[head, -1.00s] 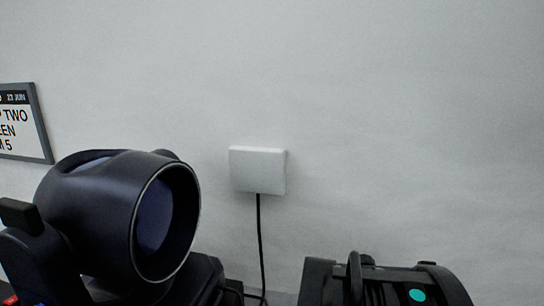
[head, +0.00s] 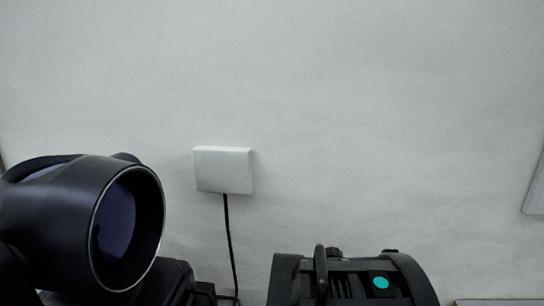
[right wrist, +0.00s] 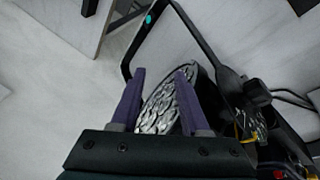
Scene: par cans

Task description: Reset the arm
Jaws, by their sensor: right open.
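My right gripper (right wrist: 160,76) is open in the right wrist view, with two purple fingers apart. Beyond the fingers, partly hidden by them, is a black par can with a silver faceted front (right wrist: 158,108); I cannot tell how far away it is. A teal dot (right wrist: 149,19) sits on a black part above it. In the head view a black par can with a dark round lens (head: 128,228) stands at lower left. Another black par can (head: 350,280), with a teal dot, shows at the bottom right of centre. Neither gripper shows in the head view.
A white box (head: 223,170) is on the pale wall, with a black cable (head: 231,245) running down. A framed edge (head: 535,185) shows at far right. In the right wrist view, black cables (right wrist: 292,97) lie at right and pale floor (right wrist: 45,90) is clear at left.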

